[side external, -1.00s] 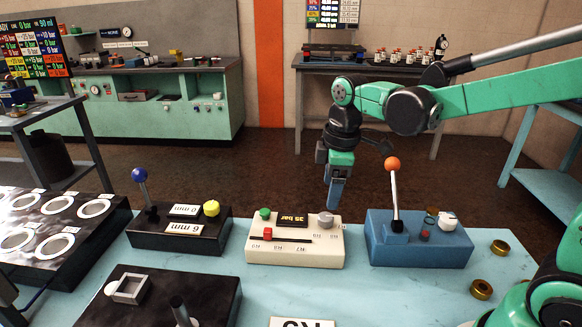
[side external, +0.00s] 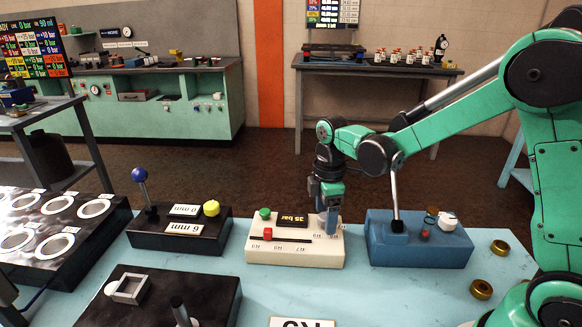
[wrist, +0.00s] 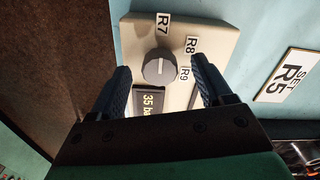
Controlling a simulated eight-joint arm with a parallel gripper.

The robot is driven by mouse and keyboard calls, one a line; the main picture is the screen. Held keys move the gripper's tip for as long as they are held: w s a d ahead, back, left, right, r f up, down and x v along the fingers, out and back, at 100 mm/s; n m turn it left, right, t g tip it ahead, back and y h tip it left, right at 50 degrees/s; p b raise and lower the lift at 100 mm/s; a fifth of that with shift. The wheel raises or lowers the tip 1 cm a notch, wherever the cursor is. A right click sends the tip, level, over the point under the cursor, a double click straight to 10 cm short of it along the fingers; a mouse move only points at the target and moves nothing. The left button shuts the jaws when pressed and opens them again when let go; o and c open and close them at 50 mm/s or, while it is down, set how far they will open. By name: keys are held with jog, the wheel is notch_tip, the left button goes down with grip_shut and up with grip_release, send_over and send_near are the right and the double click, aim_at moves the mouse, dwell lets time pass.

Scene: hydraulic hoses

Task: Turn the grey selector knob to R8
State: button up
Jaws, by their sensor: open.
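The grey selector knob (wrist: 160,67) sits on a cream control box (side external: 262,258), among labels R7 (wrist: 163,22), R8 (wrist: 191,47) and R9 (wrist: 184,73). I cannot tell surely which label its pointer faces. My gripper (wrist: 160,62) is open, with one finger on each side of the knob and gaps visible between them. In the side view my gripper (side external: 328,226) points down over the right end of the cream box and largely hides the knob. The box display (side external: 292,221) reads 35 bar.
A black box (side external: 180,236) with a blue-knobbed lever stands left. A SET R5 sign (wrist: 287,75) lies on the table near the cream box. Brass rings (side external: 481,289) lie at the right.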

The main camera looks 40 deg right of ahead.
grip_shut()
jog(key=m, duration=0.5)
jog(key=shift+m, duration=0.3)
jog(key=m, duration=0.6)
dwell(0.6)
grip_release()
jog(key=shift+r, duration=0.15)
